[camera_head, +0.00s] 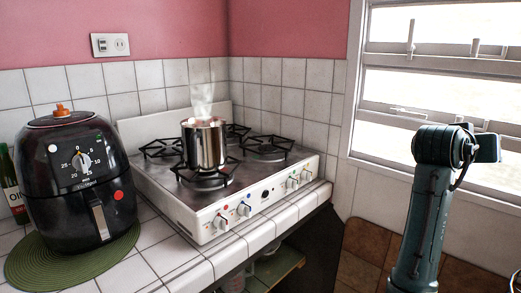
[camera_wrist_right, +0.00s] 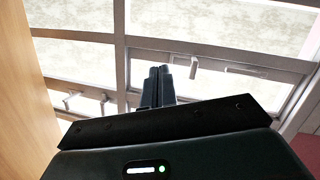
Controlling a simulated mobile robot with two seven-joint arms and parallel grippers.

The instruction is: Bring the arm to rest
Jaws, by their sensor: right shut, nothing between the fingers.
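My right arm (camera_head: 428,215) stands raised at the right of the head view, in front of the window. Its gripper does not show clearly there. In the right wrist view my right gripper (camera_wrist_right: 158,86) has its two dark fingers together with nothing between them. It points toward the window (camera_wrist_right: 215,70) and touches nothing that I can see. My left arm and left gripper are not in view.
A steaming metal pot (camera_head: 204,145) stands on the white gas stove (camera_head: 200,222). A black air fryer (camera_head: 80,185) sits on a green round mat (camera_head: 22,270) at the left, beside a bottle (camera_head: 10,185). An open shelf (camera_head: 285,265) is under the counter.

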